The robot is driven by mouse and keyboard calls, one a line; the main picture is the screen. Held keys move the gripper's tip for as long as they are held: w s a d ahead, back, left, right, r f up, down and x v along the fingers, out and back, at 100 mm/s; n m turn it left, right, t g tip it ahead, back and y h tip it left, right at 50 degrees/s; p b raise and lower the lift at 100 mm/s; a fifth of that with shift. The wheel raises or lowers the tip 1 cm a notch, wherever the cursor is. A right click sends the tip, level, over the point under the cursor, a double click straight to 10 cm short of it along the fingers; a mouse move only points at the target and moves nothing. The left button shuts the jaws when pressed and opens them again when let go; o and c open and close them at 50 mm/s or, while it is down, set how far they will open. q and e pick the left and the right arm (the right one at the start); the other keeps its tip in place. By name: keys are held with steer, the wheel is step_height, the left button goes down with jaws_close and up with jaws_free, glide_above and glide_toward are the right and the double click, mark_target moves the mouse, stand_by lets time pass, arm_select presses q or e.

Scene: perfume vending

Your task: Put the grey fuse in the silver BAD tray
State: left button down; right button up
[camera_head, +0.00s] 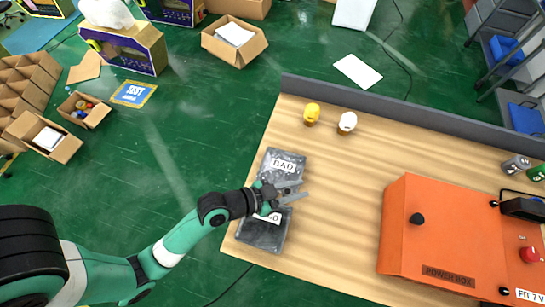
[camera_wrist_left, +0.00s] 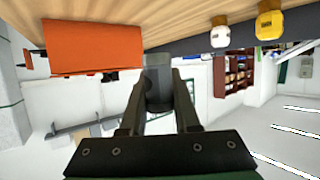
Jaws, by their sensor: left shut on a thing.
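My left gripper (camera_head: 298,191) is over the right edges of two grey trays, near where they meet. The tray labelled BAD (camera_head: 270,163) is the farther one. The nearer tray (camera_head: 262,237) has a label partly hidden by the gripper. In the left wrist view, the gripper (camera_wrist_left: 160,100) is shut on a dark grey cylinder, the grey fuse (camera_wrist_left: 157,75), held between the fingertips. The fuse is hard to make out in the head view. My right gripper is not in view.
An orange power box (camera_head: 435,225) stands at the right of the wooden table. A yellow-topped item (camera_head: 312,112) and a white-topped item (camera_head: 347,122) stand at the back. Another grey cylinder (camera_head: 515,166) and a green one (camera_head: 538,173) stand far right. The middle is clear.

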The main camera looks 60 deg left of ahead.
arm_select(q)
steer(key=b, duration=0.5)
glide_above(280, 168)
step_height(280, 168, down, 10)
steer(key=shift+d+r, duration=0.15)
steer(key=shift+r, duration=0.1)
steer(key=f+b, duration=0.4)
steer(key=shift+w+a, duration=0.1)
steer(key=shift+a, duration=0.15)
steer(key=shift+r, duration=0.25)
steer(key=shift+f, duration=0.15)
steer(key=c, duration=0.6)
jaws_free()
steer(key=shift+c, duration=0.2)
